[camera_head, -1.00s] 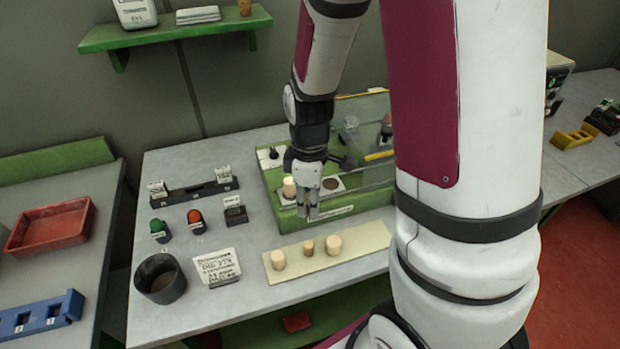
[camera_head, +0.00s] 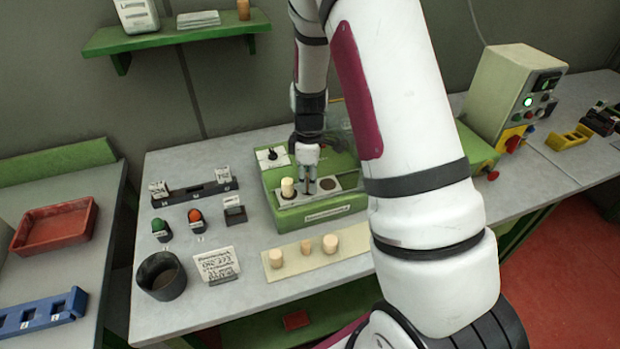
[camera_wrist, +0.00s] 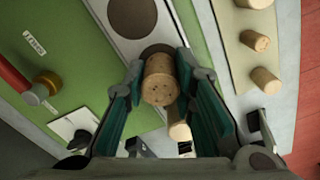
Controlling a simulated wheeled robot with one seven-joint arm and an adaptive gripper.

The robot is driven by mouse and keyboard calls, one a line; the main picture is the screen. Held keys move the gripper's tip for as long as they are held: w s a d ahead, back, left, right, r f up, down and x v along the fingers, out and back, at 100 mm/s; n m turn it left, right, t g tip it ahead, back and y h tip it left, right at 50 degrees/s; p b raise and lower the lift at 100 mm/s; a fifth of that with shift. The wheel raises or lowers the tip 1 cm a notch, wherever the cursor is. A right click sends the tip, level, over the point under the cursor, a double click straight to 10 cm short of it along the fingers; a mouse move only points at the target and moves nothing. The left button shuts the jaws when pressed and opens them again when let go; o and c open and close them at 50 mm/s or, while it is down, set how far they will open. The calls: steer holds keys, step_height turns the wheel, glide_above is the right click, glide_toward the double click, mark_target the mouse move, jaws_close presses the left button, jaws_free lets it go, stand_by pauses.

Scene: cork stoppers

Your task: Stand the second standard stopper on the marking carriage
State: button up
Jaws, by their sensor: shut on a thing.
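My gripper (camera_head: 309,190) points down over the carriage on the green machine (camera_head: 270,182). In the wrist view its fingers (camera_wrist: 160,72) are shut on a pale cork stopper (camera_wrist: 160,80), seen end-on. In the head view the gripper hides this stopper. Another stopper (camera_head: 288,187) stands upright on the left part of the pale carriage plate (camera_head: 343,184); it also shows in the wrist view (camera_wrist: 179,130), partly hidden behind the held one. A dark round seat (camera_head: 327,184) to the right is empty. I cannot tell whether the held stopper touches the plate.
Three stoppers, two wide and one narrow (camera_head: 306,247), stand on a cream strip (camera_head: 352,240) in front. A clear guard (camera_head: 342,122) stands behind the carriage; a control box (camera_head: 500,95) stands right.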

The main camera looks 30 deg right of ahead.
mark_target(308, 175)
steer(key=shift+f, duration=0.15)
steer(key=o, duration=0.7)
step_height(308, 175, up, 12)
steer(key=b, duration=0.2)
steer(key=s+a+r+m+t, duration=0.1)
steer(key=s+a+r+m, duration=0.1)
steer(key=s+a+r, duration=0.3)
steer(key=s+a+r+m+t, duration=0.2)
steer(key=s+r+m, duration=0.1)
steer(key=r, duration=0.4)
steer(key=s+a+r+m+t, duration=0.1)
steer(key=s, duration=0.3)
steer(key=s+a+r+m, duration=0.2)
steer(key=s, duration=0.2)
steer(key=s+a+r+m+t, duration=0.1)
steer(key=s+r+m, duration=0.1)
steer(key=s, duration=0.3)
steer(key=shift+a+r+t, duration=0.1)
steer(key=shift+a+t, duration=0.05)
steer(key=shift+t, duration=0.15)
